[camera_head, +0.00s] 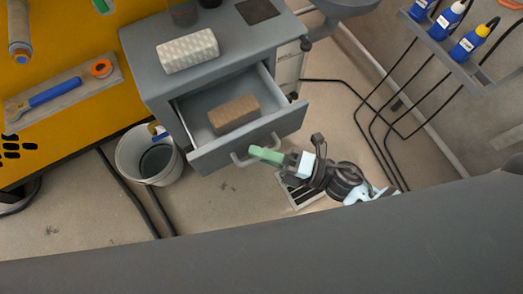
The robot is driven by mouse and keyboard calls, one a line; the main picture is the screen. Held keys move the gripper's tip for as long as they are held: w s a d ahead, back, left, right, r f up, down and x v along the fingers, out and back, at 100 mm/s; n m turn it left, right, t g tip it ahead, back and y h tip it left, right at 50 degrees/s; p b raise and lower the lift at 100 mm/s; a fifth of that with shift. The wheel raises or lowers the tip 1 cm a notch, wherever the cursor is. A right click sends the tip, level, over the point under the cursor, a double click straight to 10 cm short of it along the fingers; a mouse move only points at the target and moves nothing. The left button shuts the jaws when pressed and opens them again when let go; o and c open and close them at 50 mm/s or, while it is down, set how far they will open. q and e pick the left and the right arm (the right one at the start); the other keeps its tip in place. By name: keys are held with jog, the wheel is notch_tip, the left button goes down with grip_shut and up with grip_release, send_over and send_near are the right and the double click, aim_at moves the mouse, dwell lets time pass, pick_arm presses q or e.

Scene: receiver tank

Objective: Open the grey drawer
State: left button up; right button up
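The grey drawer (203,157) is pulled well out of the grey cabinet (163,88), and a brown block (233,114) lies inside it. A pale bar handle (240,159) is on the drawer's front. My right gripper (264,155) comes in from the right, and its green fingertips overlap the handle in the picture. The fingers show as one green shape, so I cannot tell whether they are closed around the handle or only beside it. My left gripper is not in view.
A white textured block (187,51) and a dark square pad (257,11) lie on the cabinet top. A bucket (146,160) stands left of the drawer. Black cables run over the floor. A rack with blue bottles (446,20) is at the upper right.

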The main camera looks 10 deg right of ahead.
jog(key=p+v, duration=0.1)
jog(key=v, duration=0.7)
jog(key=shift+f, duration=0.1)
